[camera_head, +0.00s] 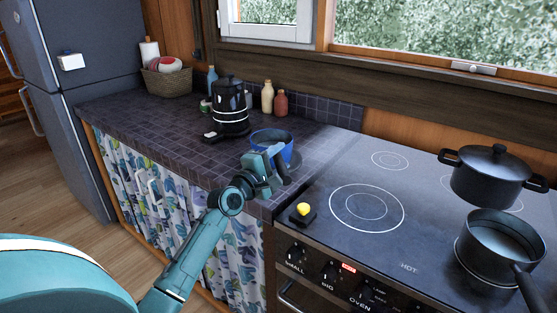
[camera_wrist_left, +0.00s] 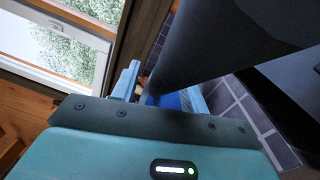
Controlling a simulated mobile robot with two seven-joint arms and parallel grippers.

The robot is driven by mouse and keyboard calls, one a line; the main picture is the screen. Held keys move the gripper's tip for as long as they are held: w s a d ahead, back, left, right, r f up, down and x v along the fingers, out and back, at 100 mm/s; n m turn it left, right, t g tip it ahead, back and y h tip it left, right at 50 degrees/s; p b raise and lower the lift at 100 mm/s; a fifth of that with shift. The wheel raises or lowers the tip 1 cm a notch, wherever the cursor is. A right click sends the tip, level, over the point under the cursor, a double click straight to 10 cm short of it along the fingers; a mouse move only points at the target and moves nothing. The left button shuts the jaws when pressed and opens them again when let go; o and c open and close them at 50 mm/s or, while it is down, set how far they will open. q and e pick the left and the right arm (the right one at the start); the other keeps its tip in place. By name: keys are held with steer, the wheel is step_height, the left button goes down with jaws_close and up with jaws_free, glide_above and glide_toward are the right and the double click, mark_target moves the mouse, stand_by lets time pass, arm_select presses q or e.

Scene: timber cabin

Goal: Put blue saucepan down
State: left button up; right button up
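The blue saucepan (camera_head: 288,152) is at the right end of the dark tiled counter (camera_head: 150,125), beside the stove. It looks upright; I cannot tell whether its base touches the tiles. My left gripper (camera_head: 272,170) is at its near side, shut on its dark handle. In the left wrist view the dark handle (camera_wrist_left: 215,50) runs between the fingers of the left gripper (camera_wrist_left: 165,88), and a bit of blue pan (camera_wrist_left: 175,101) shows behind. The gripper hides part of the pan's front. My right gripper is not in view.
A black kettle (camera_head: 230,98) and bottles (camera_head: 267,97) stand behind-left of the pan. The stove (camera_head: 330,235) at right carries a black pot (camera_head: 490,178) and a dark saucepan (camera_head: 490,270). A yellow-topped item (camera_head: 303,211) lies on its corner. The counter's left front is clear.

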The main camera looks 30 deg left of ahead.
arm_select(q)
steer(key=shift+r, duration=0.2)
steer(key=shift+s+f, duration=0.15)
steer(key=shift+s, duration=0.15)
steer(key=s, duration=1)
steer(key=s+d+f+m+g+h, duration=0.3)
steer(key=s+d+f+m+g, duration=0.4)
steer(key=s+d+f+m, duration=1.3)
steer(key=d+f+m, duration=0.2)
steer(key=d+m, duration=0.1)
steer(key=shift+d+f, duration=0.3)
steer(key=shift+d, duration=0.1)
